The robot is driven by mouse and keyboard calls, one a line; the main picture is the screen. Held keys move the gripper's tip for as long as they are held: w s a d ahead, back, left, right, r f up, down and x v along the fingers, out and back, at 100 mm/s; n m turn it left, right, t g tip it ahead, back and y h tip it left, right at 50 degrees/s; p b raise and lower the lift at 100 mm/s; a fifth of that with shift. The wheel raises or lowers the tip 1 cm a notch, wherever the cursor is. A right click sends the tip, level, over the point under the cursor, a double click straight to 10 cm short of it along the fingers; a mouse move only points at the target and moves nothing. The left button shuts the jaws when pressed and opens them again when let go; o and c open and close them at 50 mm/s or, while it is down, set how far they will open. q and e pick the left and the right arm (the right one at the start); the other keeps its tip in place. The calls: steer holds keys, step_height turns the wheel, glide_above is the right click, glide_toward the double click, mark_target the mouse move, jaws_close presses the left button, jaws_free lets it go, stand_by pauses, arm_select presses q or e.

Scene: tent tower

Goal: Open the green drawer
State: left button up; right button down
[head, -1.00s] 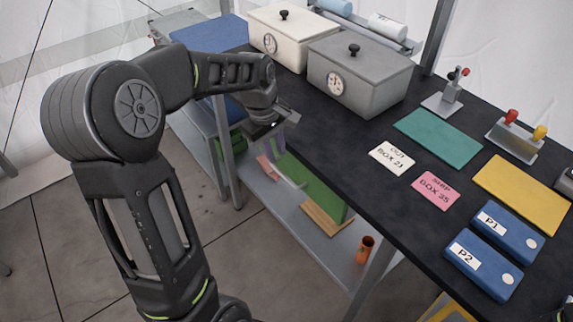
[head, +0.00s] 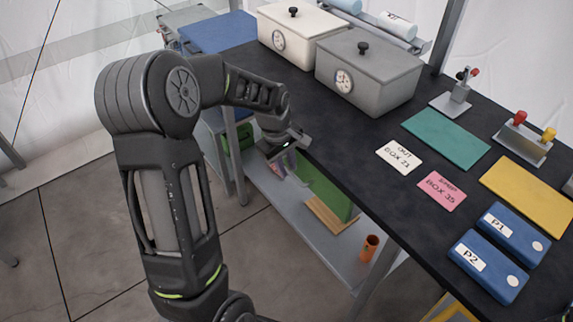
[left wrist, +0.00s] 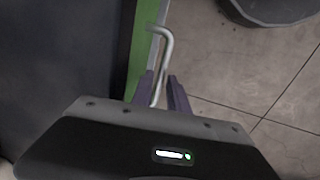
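The green drawer (head: 326,188) is under the dark table, its green front facing the floor side. In the left wrist view its edge shows as a green strip (left wrist: 139,55), with a bent silver handle (left wrist: 160,62) beside it. My left gripper (head: 283,163) is at the drawer front, below the table edge. In the left wrist view its purple fingers (left wrist: 162,82) stand on either side of the handle, with a small gap visible, so they look open around it. The drawer looks closed. My right gripper is out of view.
The table (head: 330,140) edge runs just above my left gripper. A lower shelf (head: 290,205) holds a wooden block (head: 329,217) and an orange cup (head: 369,247). A table leg (head: 237,155) stands left of the gripper. Grey and white boxes sit on top.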

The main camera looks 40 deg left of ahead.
arm_select(q)
jaws_close()
stand_by(1.4)
